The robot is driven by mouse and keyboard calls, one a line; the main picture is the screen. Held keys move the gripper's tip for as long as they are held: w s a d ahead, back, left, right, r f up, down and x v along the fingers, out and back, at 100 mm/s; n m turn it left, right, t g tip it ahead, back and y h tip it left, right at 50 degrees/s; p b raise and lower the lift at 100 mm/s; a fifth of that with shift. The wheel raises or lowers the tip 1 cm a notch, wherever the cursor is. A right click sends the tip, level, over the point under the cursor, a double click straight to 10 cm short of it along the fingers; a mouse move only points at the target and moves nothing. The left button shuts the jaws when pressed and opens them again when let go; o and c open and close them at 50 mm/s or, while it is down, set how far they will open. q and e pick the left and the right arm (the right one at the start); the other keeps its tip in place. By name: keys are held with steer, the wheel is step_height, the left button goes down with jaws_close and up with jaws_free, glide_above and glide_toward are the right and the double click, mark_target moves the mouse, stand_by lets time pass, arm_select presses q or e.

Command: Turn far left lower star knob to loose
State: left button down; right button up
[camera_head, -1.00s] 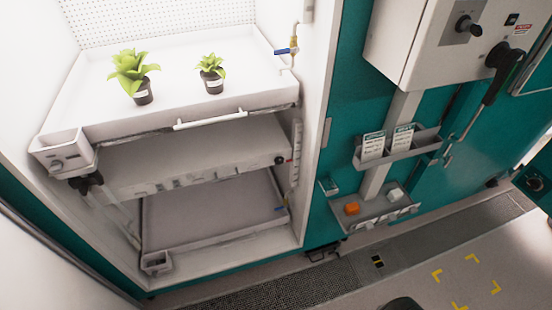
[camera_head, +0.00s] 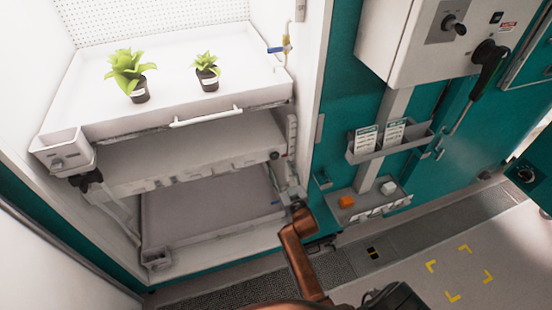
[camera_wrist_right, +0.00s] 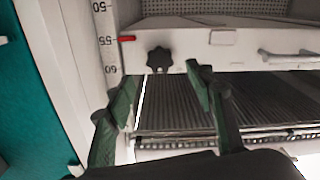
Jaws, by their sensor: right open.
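A black star knob (camera_wrist_right: 159,60) is on the front of a pale shelf in the right wrist view, beside a red pointer (camera_wrist_right: 127,39) and a numbered scale (camera_wrist_right: 107,40). A small dark knob (camera_head: 277,155) shows at the right end of the middle shelf front in the head view. My right gripper (camera_head: 294,192) is near the chamber's right post, below that knob. In the right wrist view its green fingers (camera_wrist_right: 158,92) are apart and empty. The star knob lies beyond the fingertips, apart from them. My left gripper is not in view.
The upper tray (camera_head: 200,105) bears two potted plants (camera_head: 140,94) and has a white front handle (camera_head: 206,116). A dark fitting (camera_head: 90,180) is at the shelf's left. A small holder (camera_head: 372,212) with orange and white blocks is mounted right of the chamber.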

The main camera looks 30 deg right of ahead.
mark_target(275, 157)
steer(key=b+x, duration=0.1)
steer(key=x, duration=0.5)
steer(key=shift+w+f, duration=0.1)
steer(key=shift+w+d, duration=0.1)
steer(key=shift+w, duration=0.4)
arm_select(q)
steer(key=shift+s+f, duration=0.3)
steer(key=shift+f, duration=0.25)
arm_select(e)
steer(key=shift+c, duration=0.7)
steer(key=c, duration=1)
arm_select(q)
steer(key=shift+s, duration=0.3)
